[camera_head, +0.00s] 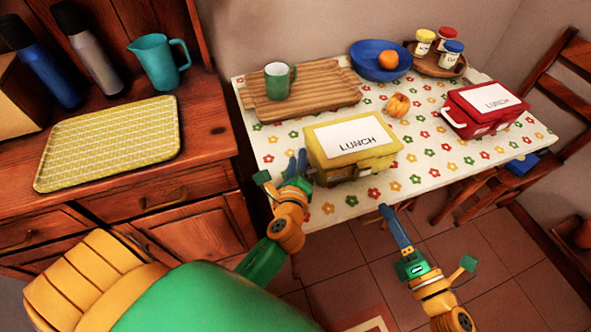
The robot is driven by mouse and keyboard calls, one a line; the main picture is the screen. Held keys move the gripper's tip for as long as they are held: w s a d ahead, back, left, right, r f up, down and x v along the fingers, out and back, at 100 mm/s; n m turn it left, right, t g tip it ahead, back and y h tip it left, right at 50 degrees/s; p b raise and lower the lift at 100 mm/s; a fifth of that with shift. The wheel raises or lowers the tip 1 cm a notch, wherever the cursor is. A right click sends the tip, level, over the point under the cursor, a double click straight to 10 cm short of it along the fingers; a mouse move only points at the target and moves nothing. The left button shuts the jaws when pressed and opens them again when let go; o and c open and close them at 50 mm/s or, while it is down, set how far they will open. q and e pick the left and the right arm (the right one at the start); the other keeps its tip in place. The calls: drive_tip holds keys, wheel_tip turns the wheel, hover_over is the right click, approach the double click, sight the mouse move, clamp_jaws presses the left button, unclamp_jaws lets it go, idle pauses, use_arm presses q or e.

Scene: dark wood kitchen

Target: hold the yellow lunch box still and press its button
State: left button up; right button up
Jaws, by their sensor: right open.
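The yellow lunch box (350,171) stands closed on the flowered table, with a white LUNCH label on its lid. Its latch side faces the table's front edge. I cannot make out its button. My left gripper (297,160) is just left of the box, its blue fingers close to the box's left side. I cannot tell whether they touch it or how wide they are apart. My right gripper (389,217) is open and empty. It is in front of the table's front edge, below and right of the box, apart from it.
A red lunch box (484,122) stands to the right. Behind are a wooden board (325,97) with a green mug (279,81), a blue bowl (366,66) with an orange fruit, and a small pumpkin-like item (398,105). A chair (560,95) is at right.

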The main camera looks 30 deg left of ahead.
use_arm(q)
drive_tip(key=shift+w, duration=0.2)
drive_tip(key=shift+s, duration=0.1)
use_arm(e)
drive_tip(key=shift+s, duration=0.1)
use_arm(q)
clamp_jaws()
drive_tip(key=shift+s+f, duration=0.1)
idle(0.9)
use_arm(e)
clamp_jaws()
drive_tip(key=shift+s+d+n, duration=0.6)
drive_tip(key=shift+s+n, duration=0.15)
drive_tip(key=shift+n, duration=1.05)
drive_tip(key=shift+s+d+n, duration=0.6)
drive_tip(key=shift+s+n, duration=0.2)
drive_tip(key=shift+n, duration=1)
drive_tip(key=shift+s+d+n, duration=0.6)
drive_tip(key=shift+s+n, duration=0.15)
drive_tip(key=shift+n, duration=1.05)
